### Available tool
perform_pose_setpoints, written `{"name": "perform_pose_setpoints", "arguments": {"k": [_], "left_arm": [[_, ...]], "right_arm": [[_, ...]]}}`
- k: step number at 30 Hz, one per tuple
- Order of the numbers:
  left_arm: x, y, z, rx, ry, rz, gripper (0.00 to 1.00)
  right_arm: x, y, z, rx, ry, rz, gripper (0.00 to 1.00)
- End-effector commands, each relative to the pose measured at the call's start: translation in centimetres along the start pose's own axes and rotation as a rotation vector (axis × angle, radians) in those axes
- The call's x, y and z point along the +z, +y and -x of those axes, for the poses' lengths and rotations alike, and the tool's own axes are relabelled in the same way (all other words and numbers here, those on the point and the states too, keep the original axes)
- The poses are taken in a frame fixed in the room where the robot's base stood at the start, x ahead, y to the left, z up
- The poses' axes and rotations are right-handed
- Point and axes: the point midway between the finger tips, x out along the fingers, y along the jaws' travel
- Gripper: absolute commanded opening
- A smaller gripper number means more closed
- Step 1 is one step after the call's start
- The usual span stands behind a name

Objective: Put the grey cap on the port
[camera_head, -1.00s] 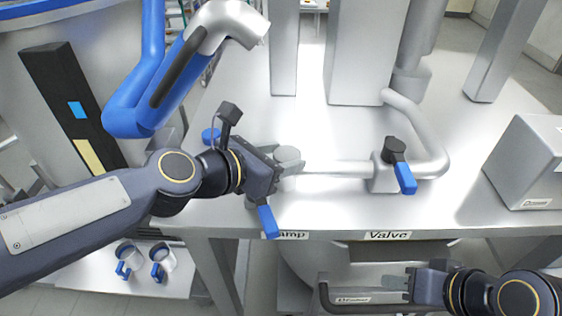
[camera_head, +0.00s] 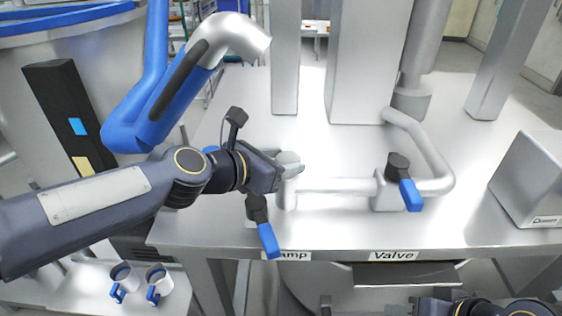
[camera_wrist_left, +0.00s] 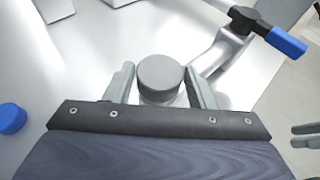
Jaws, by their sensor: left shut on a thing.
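The grey cap (camera_head: 288,157) is a short round disc, held upright between the fingers of my left gripper (camera_head: 291,169). In the left wrist view the cap (camera_wrist_left: 161,73) shows with a finger on either side. The port (camera_head: 287,194) is the upright pipe end at the left of the metal pipe, directly below the cap in the head view. I cannot tell whether the cap touches it. My right gripper (camera_head: 408,302) is mostly cut off at the bottom edge; its fingers show at the wrist view's right edge, their opening unclear.
A clamp with a blue lever (camera_head: 268,240) stands just left of the port. A valve with a blue handle (camera_head: 410,195) is on the pipe at the right. A blue pipe with a metal elbow (camera_head: 232,38) rises behind my left arm. A grey box (camera_head: 530,180) stands far right.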

Motion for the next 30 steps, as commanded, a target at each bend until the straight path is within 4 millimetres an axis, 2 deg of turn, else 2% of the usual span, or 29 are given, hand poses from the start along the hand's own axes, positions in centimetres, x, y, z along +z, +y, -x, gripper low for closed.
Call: {"name": "perform_pose_setpoints", "arguments": {"k": [5,6,10,11,30], "left_arm": [[-0.72,-0.05,-0.24,-0.003,0.007,0.002,0.28],[-0.77,-0.06,-0.25,-0.003,0.008,0.003,0.25],[-0.9,-0.08,-0.27,-0.005,0.011,0.004,0.25],[-0.93,-0.09,-0.28,-0.005,0.011,0.004,0.21],[-1.17,-0.06,-0.42,-0.003,0.006,0.002,0.21]], "right_arm": [[0.16,0.15,-0.33,0.0,0.0,0.0,0.38],[0.17,0.15,-0.34,0.0,0.0,0.0,0.38],[0.16,0.15,-0.32,0.0,0.0,0.0,0.38],[0.16,0.15,-0.33,0.0,0.0,0.0,0.38],[0.33,0.31,-0.67,0.0,0.0,0.0,0.38]]}}
